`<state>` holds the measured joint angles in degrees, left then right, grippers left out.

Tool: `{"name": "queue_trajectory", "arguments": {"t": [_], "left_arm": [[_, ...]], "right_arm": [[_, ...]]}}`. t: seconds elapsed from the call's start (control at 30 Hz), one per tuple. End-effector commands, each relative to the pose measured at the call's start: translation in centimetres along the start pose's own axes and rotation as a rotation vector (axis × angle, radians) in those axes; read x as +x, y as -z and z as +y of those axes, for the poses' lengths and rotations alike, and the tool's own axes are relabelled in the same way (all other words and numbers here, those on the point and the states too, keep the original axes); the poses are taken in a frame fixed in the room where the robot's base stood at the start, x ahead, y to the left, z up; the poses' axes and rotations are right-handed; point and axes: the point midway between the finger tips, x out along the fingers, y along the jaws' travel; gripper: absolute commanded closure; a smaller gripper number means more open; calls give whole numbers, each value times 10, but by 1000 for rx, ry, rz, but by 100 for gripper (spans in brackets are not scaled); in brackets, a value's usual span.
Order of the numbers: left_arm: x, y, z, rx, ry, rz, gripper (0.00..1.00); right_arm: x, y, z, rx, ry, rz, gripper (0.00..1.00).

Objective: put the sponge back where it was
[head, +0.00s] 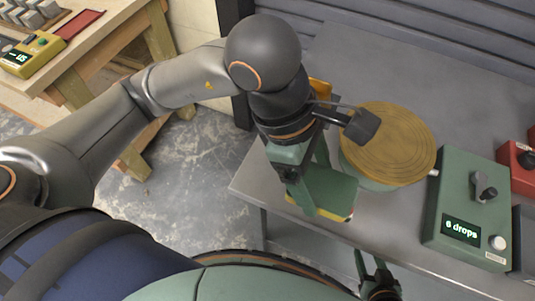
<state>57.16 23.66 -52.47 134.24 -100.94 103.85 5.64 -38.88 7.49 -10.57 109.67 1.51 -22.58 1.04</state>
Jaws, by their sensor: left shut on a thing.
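My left gripper (316,190) points down over the near left part of the grey table and is shut on a flat green sponge (338,187) with a yellow lower edge. I cannot tell whether the sponge touches the table top. Just behind and right of it stands a round tub with a ridged tan lid (390,140); its pale green side shows below the lid. My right gripper (371,258) is low at the table's front edge, with its fingers apart and nothing seen between them.
A green box (466,212) reading "6 drops", with a lever and knob, stands on the right of the grey table (400,60). Red boxes (515,165) stand beyond it. An orange-yellow thing (320,90) is partly hidden behind my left wrist. A wooden bench (100,45) is at the upper left.

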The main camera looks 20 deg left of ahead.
Motion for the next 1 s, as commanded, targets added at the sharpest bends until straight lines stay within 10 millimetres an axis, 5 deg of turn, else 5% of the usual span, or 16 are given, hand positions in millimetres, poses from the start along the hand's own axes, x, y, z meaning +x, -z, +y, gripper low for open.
{"name": "queue_trajectory", "arguments": {"t": [0.2, 0.57, 0.7, 1.0], "left_arm": [[2, 6, 1, 10, 5, -1, 65], [13, 76, 60, 3, 7, 2, 65], [34, 100, 75, 7, 8, 0, 65], [51, 123, 90, 13, 5, -2, 65]], "right_arm": [[-1, 0, 0, 0, 0, 0, 50], [-7, 7, 0, 0, 0, -1, 50], [-6, 6, 0, 0, 0, -1, 50], [-7, 7, 0, 0, 0, -1, 50]]}}
